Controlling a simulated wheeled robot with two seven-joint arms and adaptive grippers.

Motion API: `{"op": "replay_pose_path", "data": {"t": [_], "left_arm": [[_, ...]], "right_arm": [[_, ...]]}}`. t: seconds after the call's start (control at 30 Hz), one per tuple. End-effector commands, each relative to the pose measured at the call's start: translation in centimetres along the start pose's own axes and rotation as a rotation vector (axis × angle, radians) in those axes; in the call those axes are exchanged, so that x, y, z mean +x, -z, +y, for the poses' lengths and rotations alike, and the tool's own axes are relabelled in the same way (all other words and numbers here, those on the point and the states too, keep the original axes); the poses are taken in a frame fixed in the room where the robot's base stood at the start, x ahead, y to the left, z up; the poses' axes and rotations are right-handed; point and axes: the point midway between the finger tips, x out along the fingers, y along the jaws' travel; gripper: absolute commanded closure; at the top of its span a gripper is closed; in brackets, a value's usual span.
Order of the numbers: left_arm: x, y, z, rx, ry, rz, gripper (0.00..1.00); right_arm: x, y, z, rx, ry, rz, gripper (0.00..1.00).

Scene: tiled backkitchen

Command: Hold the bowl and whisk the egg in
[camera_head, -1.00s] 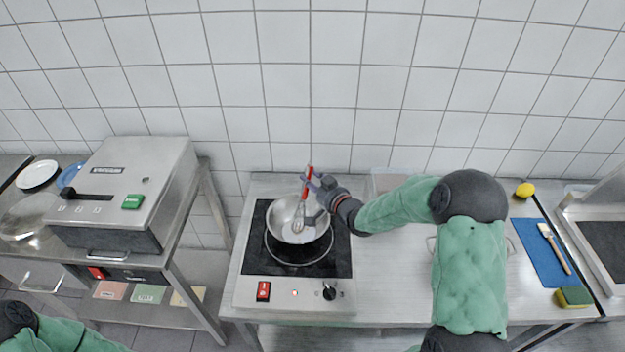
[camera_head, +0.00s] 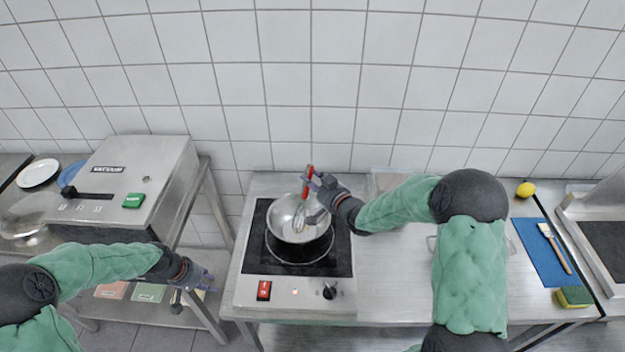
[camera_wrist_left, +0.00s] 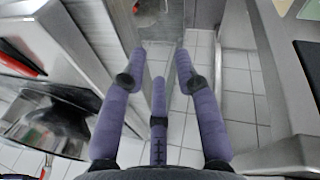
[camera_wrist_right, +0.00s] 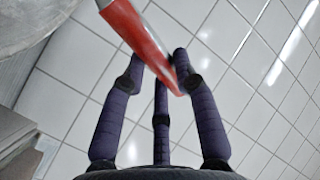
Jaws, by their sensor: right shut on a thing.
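A steel bowl (camera_head: 284,222) sits on the black hob (camera_head: 262,255). A whisk with a red handle (camera_head: 308,176) stands tilted with its wire end in the bowl. My right gripper (camera_head: 314,186) is shut on the whisk handle above the bowl's right side; the red handle (camera_wrist_right: 142,38) also crosses between the fingers in the right wrist view. Egg inside the bowl cannot be made out. My left gripper (camera_head: 204,279) is left of the hob, over the gap beside the counter. Its fingers (camera_wrist_left: 160,62) are spread and empty in the left wrist view.
A steel vacuum machine (camera_head: 140,185) stands on the left table, close behind my left arm. At right lie a blue board (camera_head: 545,255) with a brush, a sponge (camera_head: 574,296) and a lemon (camera_head: 525,189). A clear container stands behind my right forearm.

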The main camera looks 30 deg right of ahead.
Motion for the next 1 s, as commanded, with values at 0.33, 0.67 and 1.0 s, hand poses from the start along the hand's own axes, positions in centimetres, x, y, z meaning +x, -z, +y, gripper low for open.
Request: {"op": "replay_pose_path", "data": {"t": [0.33, 0.67, 1.0], "left_arm": [[-4.9, 8.2, 11.5, 0.154, -0.114, 0.038, 0.69], [-8.9, 11.2, 20.4, 0.278, -0.227, 0.061, 0.69], [-8.6, 11.5, 22.4, 0.303, -0.252, 0.063, 0.69]], "right_arm": [[0.0, 0.0, 0.0, 0.000, 0.000, 0.001, 1.00], [0.0, 0.0, 0.0, 0.000, 0.000, 0.001, 1.00], [0.0, 0.0, 0.0, 0.000, 0.000, 0.001, 1.00]]}}
